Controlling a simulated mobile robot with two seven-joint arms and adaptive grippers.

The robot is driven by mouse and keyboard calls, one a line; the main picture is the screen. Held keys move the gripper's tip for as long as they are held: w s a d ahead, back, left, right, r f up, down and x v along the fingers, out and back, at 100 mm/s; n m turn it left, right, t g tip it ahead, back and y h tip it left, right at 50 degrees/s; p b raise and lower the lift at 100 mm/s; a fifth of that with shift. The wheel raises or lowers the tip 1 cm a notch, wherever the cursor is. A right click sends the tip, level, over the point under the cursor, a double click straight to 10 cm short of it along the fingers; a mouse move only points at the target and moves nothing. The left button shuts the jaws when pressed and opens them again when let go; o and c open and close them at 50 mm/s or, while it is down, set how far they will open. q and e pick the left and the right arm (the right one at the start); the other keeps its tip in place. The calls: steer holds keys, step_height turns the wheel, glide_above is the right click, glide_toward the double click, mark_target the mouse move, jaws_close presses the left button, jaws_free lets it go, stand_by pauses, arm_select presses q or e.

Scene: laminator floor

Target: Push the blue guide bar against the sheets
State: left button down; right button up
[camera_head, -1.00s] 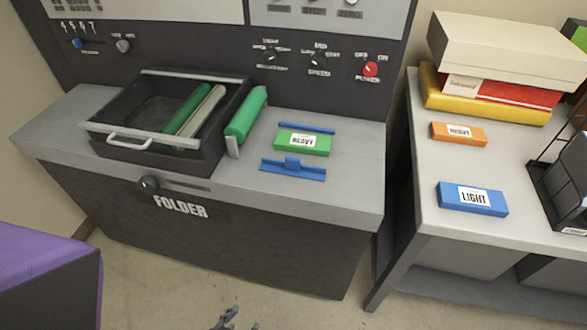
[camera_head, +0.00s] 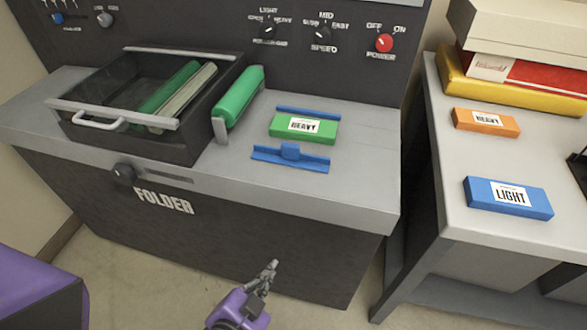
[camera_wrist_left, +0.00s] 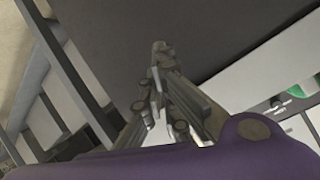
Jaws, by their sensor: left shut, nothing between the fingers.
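The blue guide bar (camera_head: 290,157) with a raised middle block lies on the grey counter, in front of the green pack of sheets labelled HEAVY (camera_head: 303,128). A narrow strip of counter shows between bar and pack. A second thin blue bar (camera_head: 308,112) runs along the pack's back edge. My left gripper (camera_head: 270,270) is shut and empty, in front of the machine, lower in the picture than the counter and clear of the bar. Its closed fingers also show in the left wrist view (camera_wrist_left: 160,55). My right gripper is not in view.
Left of the pack are a green roller (camera_head: 239,95) and an open dark tray (camera_head: 95,137) with rollers inside. A side table (camera_head: 480,232) at right holds a blue LIGHT pack (camera_head: 508,197) and an orange HEAVY pack (camera_head: 486,122). The counter's front strip is clear.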

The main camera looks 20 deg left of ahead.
mark_target(290, 149)
arm_select(q)
steer(key=w+a+r+m+t+y+b, duration=0.1)
steer(key=w+r+m+t, duration=0.3)
steer(key=r, duration=0.5)
steer(key=w+r+m+t+b, duration=0.1)
steer(key=w+r+m, duration=0.1)
steer(key=r+m, duration=0.55)
steer(key=w, duration=0.4)
steer(key=w+b, duration=0.1)
steer(key=w, duration=0.3)
steer(key=w+r, duration=0.1)
steer(key=w, duration=0.3)
steer(key=shift+w+a+r+b, duration=0.1)
steer(key=shift+w+a+b, duration=0.2)
steer(key=shift+a+b, duration=0.1)
steer(key=shift+w, duration=0.75)
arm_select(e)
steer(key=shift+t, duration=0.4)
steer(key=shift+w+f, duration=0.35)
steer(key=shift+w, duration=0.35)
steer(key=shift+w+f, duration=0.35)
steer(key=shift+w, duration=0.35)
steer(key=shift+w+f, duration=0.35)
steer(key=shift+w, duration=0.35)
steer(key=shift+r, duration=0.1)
